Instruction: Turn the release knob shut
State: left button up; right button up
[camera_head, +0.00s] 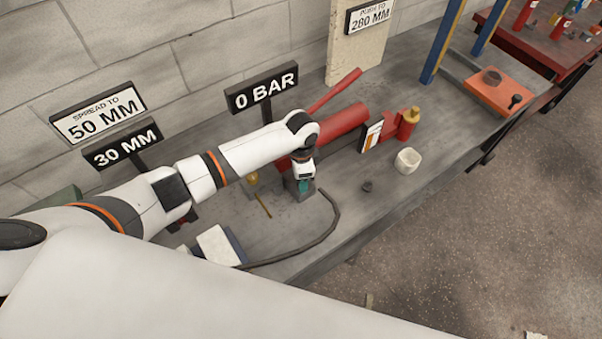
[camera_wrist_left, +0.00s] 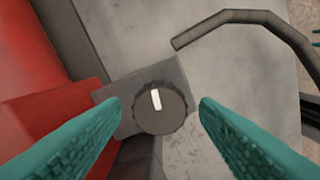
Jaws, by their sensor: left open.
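The release knob (camera_wrist_left: 160,107) is a round dark knurled knob with a white mark line, on a grey block (camera_wrist_left: 118,92). In the left wrist view the white line points nearly straight up, tilted slightly left. My left gripper (camera_wrist_left: 160,112) is open, with its teal fingers on either side of the knob and visible gaps to it. In the head view my left gripper (camera_head: 304,186) points down at the block beside the red cylinder (camera_head: 340,127), and it hides the knob there. My right gripper is not in view.
A black hose (camera_head: 326,222) curves along the bench (camera_head: 345,232) front. A red lever (camera_head: 335,90) rises behind the cylinder. A white cup (camera_head: 407,161) and a small dark piece (camera_head: 367,186) stand to the right. Signs read "0 BAR" (camera_head: 262,88) and "30 MM" (camera_head: 123,147).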

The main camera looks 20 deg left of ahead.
pick_arm(q)
jog(key=shift+c, duration=0.8)
jog(key=c, duration=0.8)
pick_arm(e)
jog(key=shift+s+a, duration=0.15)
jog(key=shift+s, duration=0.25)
